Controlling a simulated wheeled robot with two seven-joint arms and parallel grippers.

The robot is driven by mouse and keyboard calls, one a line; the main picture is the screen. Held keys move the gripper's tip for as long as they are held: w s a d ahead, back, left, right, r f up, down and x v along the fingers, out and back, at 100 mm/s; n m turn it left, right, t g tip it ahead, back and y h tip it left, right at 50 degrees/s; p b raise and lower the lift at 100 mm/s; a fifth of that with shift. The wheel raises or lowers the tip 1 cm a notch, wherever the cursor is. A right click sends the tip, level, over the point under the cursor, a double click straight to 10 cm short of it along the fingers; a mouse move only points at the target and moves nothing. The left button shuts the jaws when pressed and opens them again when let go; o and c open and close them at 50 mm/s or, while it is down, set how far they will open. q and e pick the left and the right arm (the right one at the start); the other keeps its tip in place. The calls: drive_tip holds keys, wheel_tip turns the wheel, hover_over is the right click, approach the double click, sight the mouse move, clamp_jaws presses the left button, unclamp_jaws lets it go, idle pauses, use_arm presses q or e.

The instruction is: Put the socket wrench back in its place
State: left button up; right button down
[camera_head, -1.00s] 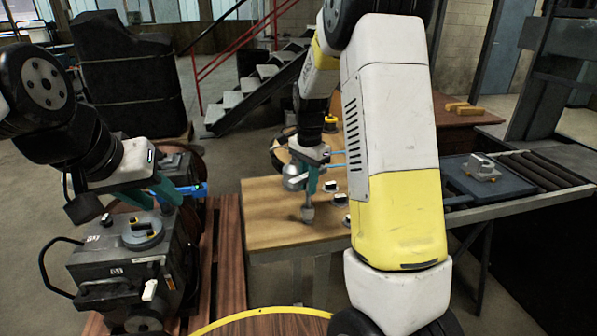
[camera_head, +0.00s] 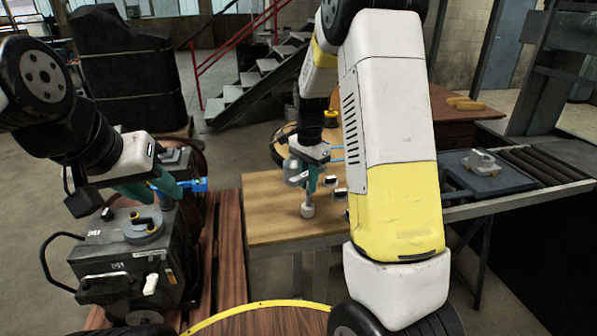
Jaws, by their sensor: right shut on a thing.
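My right gripper (camera_head: 310,182) is over the wooden table and shut on the socket wrench. The wrench hangs roughly upright, with its pale socket end (camera_head: 307,210) pointing down at the tabletop. I cannot tell whether that end touches the table. The gripper and fingers hide part of the wrench. Several small white and dark pieces (camera_head: 332,181) stand on the table just right of it. My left gripper (camera_head: 155,190) is above the grey engine block, with teal fingers. A blue part (camera_head: 194,185) shows beside it. Its fingertips are not clear enough to tell open from shut.
The wooden table (camera_head: 268,224) has bare surface left of the wrench. A blue tray (camera_head: 490,184) with a grey metal part and a roller conveyor lie at right. My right arm hides the table's right side.

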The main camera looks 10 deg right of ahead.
drive_tip(key=shift+f, duration=0.5)
drive_tip(key=c, duration=0.7)
unclamp_jaws()
drive_tip(key=shift+r, duration=0.1)
drive_tip(key=shift+r, duration=4.45)
